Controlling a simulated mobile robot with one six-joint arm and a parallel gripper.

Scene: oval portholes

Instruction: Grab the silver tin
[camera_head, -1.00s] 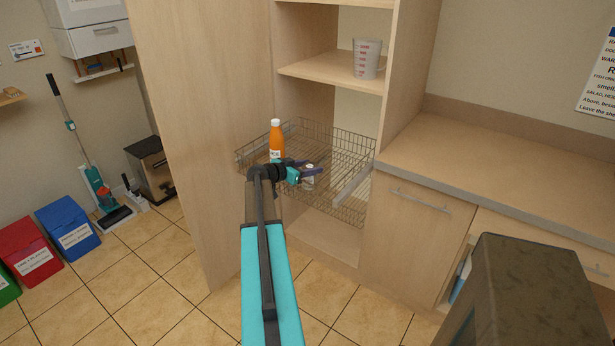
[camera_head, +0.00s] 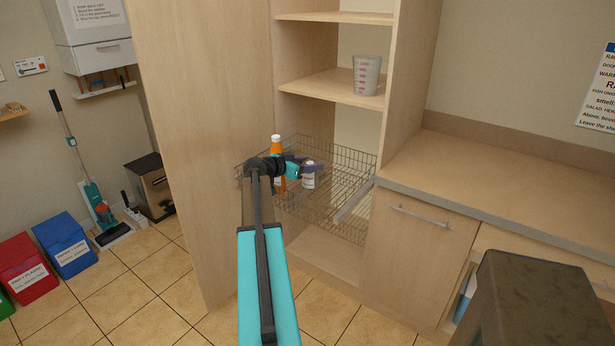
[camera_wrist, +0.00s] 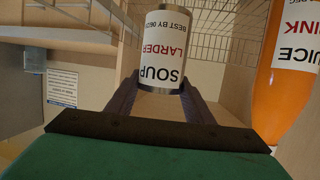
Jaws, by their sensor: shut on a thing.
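The silver tin (camera_wrist: 163,45) has a white label reading "SOUP" and "LARDER" and shows large in the wrist view, between the dark fingers of my gripper (camera_wrist: 160,100). In the head view the tin (camera_head: 309,175) is small, at the end of my gripper (camera_head: 305,168). My gripper is shut on the tin. It is over the wire basket (camera_head: 345,170) in the tall cupboard; I cannot tell whether the tin still touches the basket floor.
An orange juice bottle (camera_head: 277,150) stands close to the left of the tin, partly hidden by my arm; it also shows in the wrist view (camera_wrist: 285,85). A worktop (camera_head: 500,185) lies to the right.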

